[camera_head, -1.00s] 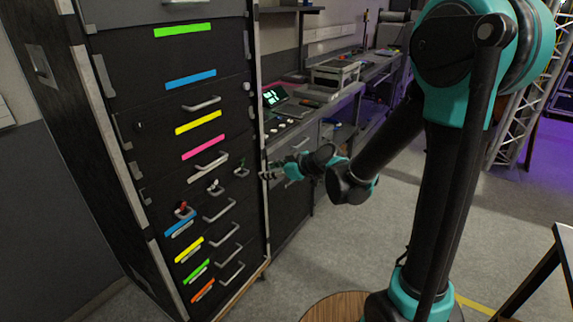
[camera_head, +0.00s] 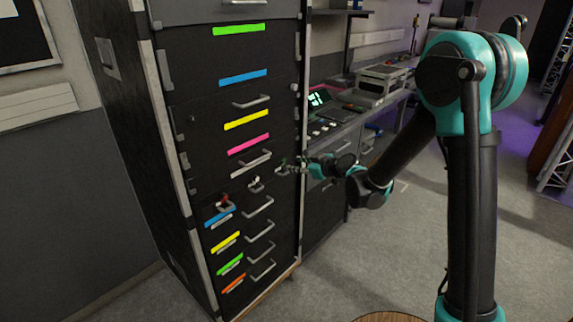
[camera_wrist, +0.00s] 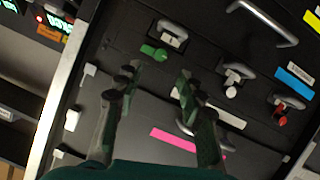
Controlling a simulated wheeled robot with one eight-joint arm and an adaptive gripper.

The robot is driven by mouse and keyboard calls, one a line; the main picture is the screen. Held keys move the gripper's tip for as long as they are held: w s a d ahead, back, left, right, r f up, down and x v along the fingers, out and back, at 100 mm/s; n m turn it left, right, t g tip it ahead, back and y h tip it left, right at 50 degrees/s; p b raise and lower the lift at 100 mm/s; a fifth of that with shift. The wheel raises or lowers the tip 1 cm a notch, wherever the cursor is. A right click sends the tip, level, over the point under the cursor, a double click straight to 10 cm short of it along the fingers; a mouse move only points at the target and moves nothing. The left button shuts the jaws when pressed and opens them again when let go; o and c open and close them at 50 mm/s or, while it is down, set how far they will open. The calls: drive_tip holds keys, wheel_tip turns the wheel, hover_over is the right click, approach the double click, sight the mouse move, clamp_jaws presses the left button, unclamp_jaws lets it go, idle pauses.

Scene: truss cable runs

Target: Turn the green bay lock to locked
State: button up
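The green bay lock (camera_wrist: 153,52) is a small green knob below a grey metal loop (camera_wrist: 172,33) on the black cabinet face. It lies just beyond my fingertips in the wrist view. In the head view my gripper (camera_head: 297,166) is at the cabinet's right edge, at the lock's height, and hides much of it. In the wrist view my gripper (camera_wrist: 158,80) is open and empty, its two fingers apart on either side below the green knob. I see no contact with it. I cannot tell the lock's state.
A white lock (camera_wrist: 231,90) and a red lock (camera_wrist: 282,116) with similar loops sit in the same row. Drawer handles (camera_head: 258,207) stick out below the row. Coloured label strips mark the drawers. A workbench (camera_head: 345,125) with equipment stands right of the cabinet. Open floor lies right.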

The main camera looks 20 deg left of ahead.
sight(284, 163)
drive_tip(key=x, duration=0.7)
drive_tip(key=shift+c, duration=0.4)
clamp_jaws()
